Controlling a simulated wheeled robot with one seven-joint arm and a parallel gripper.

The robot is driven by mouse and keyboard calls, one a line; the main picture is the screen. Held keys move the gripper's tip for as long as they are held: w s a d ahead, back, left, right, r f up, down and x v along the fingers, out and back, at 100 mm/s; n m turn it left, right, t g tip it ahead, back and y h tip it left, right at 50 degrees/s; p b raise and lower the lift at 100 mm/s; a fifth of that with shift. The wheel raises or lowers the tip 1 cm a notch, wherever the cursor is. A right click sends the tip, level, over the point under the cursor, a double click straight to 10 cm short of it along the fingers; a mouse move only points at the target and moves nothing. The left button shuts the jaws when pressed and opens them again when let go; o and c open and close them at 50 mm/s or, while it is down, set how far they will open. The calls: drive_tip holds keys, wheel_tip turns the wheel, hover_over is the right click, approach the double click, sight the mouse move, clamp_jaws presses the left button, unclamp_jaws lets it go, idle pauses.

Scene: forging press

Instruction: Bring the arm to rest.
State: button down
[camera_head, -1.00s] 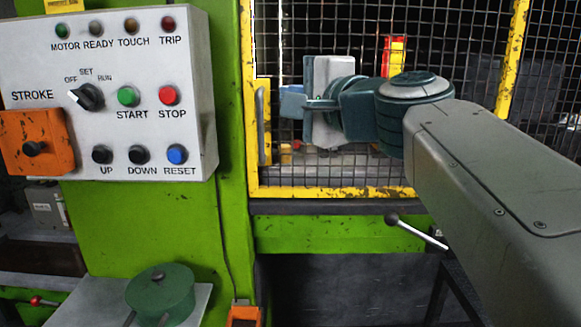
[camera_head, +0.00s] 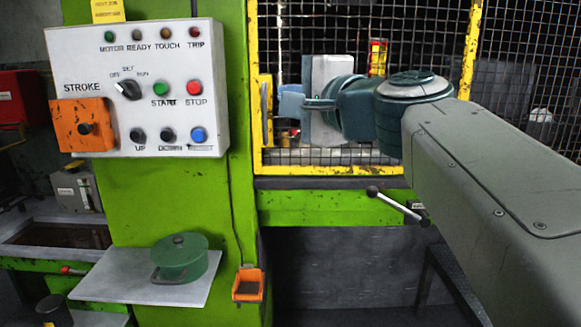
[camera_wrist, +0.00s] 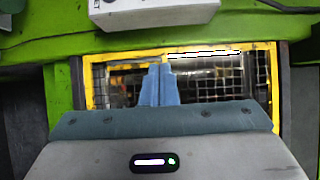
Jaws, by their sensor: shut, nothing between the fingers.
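My gripper (camera_head: 290,102) is at the end of my arm, in front of the yellow-framed mesh guard of the press. Its blue fingers point left in the head view, beside the guard's left upright. In the wrist view my gripper (camera_wrist: 160,68) shows its two blue fingers closed together with nothing between them. The mesh guard (camera_wrist: 215,52) fills the background behind the fingertips. My forearm runs in from the right of the head view. Whether the fingers touch the guard cannot be told.
A control panel (camera_head: 140,60) with buttons, a STROKE selector and an orange box (camera_head: 83,125) is on the green press column, left of my gripper. Below are a shelf (camera_head: 110,275) with a green lidded pot (camera_head: 180,260), an orange holder (camera_head: 248,286) and a lever (camera_head: 395,203).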

wheel_tip(320, 180, down, 11)
drive_tip(key=s+d+n+g+h+p, duration=0.1)
drive_tip(key=d+n+g+h+p, duration=0.1)
drive_tip(key=n+g, duration=0.15)
drive_tip(key=s+d+f+n+g+h+p, duration=0.1)
drive_tip(key=s+d+f+n+g+h, duration=0.1)
drive_tip(key=f, duration=0.6)
drive_tip(key=s+d+f+n+g+h+p, duration=0.1)
drive_tip(key=s+d+f+n+g+h, duration=0.2)
drive_tip(key=s+d+f, duration=0.3)
drive_tip(key=s+d+f+n+g+h+p, duration=0.1)
drive_tip(key=s+d+f+n+g+h, duration=0.1)
drive_tip(key=s+f, duration=0.5)
wheel_tip(320, 180, down, 4)
drive_tip(key=shift+d+r+g+h+p, duration=0.2)
drive_tip(key=shift+d+g+h+p, duration=0.25)
drive_tip(key=shift+d+g, duration=0.6)
drive_tip(key=shift+s+d+n, duration=0.1)
drive_tip(key=shift+d+n, duration=0.1)
drive_tip(key=shift+n, duration=0.05)
